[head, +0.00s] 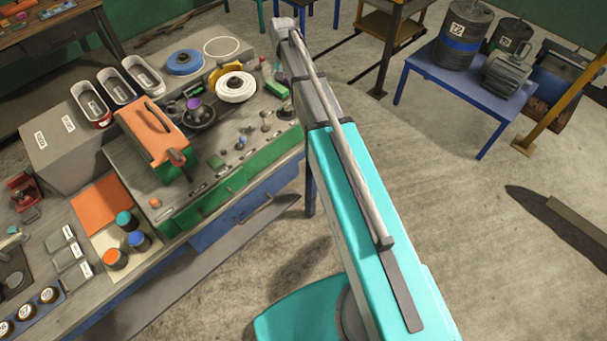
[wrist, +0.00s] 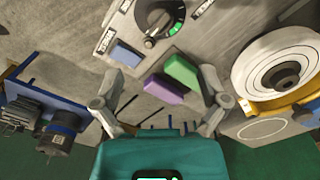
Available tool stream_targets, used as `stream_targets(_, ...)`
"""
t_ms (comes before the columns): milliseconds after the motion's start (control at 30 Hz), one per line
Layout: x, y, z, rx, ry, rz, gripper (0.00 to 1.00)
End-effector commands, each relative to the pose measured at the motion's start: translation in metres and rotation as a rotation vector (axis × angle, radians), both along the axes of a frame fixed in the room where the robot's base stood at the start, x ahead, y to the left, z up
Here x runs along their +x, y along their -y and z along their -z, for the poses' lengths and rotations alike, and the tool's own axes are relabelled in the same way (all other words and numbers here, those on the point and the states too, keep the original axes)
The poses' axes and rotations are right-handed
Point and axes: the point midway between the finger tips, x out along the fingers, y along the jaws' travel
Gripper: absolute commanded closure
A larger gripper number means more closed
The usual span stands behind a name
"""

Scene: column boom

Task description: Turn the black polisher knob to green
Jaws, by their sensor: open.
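In the wrist view, a round black knob (wrist: 158,20) sits on a grey panel at the top edge. Its grey pointer bar points down and slightly left, and a green mark lies on the lower right of its dial, apart from the pointer. I cannot tell for sure that it belongs to the polisher. My gripper (wrist: 160,78) is open and empty, its two fingers spread below the knob in the picture and apart from it. In the head view my arm's far end hides the gripper, and I cannot make out this knob there.
A white disc (wrist: 276,62) on a yellow base is at the right. In the head view, an orange machine (head: 150,135) stands on the crowded bench; open floor lies right.

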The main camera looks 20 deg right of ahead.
Motion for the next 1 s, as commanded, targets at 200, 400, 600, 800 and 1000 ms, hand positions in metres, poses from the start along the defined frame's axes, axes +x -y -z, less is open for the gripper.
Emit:
stream_targets(200, 0.0, 0.0, -0.014, 0.0, 0.0, 0.0, 0.07)
stream_targets(400, -0.012, -0.001, -0.002, 0.0, 0.0, -0.013, 0.07)
stream_targets(600, -0.028, -0.002, 0.012, 0.0, 0.0, -0.033, 0.07)
stream_targets(800, -0.048, -0.004, 0.028, 0.0, 0.0, -0.059, 0.07)
stream_targets(1000, -0.069, -0.005, 0.045, 0.0, 0.0, -0.086, 0.07)
